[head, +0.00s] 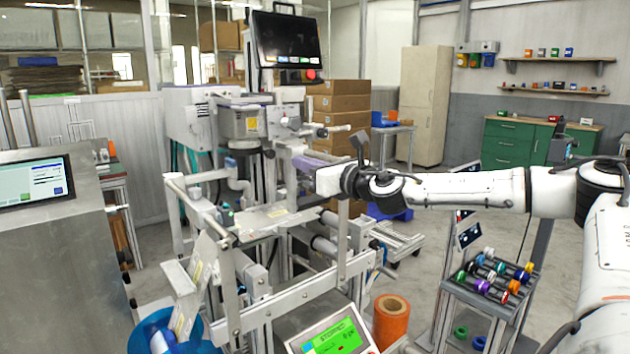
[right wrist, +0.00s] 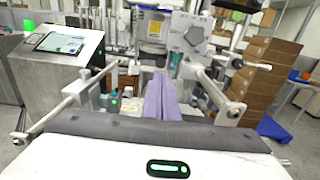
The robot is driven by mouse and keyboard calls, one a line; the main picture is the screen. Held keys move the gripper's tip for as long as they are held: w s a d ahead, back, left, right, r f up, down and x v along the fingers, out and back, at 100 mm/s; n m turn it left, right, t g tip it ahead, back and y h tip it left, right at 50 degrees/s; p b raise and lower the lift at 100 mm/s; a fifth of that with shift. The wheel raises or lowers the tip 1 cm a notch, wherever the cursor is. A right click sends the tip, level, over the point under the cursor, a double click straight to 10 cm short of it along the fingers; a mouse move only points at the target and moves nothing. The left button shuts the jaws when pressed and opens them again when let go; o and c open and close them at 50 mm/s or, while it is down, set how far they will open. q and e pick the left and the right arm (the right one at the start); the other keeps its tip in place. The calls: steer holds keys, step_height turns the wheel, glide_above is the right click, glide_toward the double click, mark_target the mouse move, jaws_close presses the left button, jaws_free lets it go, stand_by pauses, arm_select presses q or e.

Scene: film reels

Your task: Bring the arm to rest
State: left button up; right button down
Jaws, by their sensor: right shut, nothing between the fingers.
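My right arm (head: 470,190) comes in from the right of the head view and reaches, nearly level, toward the machine in the middle. My right gripper (head: 306,164) is at its far end, in front of the machine frame. In the right wrist view the lavender fingers of the gripper (right wrist: 163,85) are together and point forward at the machine, with nothing seen between them. My left arm and gripper are not in view.
The metal machine (head: 245,125) fills the middle. A screen cabinet (head: 55,240) stands at left, a panel reading STOPPED (head: 335,338) in front. An orange roll (head: 391,320) and a rack of small colored reels (head: 490,285) stand below my arm. Open floor lies at right.

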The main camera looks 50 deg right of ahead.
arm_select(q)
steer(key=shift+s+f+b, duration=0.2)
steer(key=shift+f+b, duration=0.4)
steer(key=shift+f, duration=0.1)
arm_select(e)
steer(key=shift+s+a, duration=0.2)
steer(key=shift+s, duration=1.55)
steer(key=shift+f, duration=0.1)
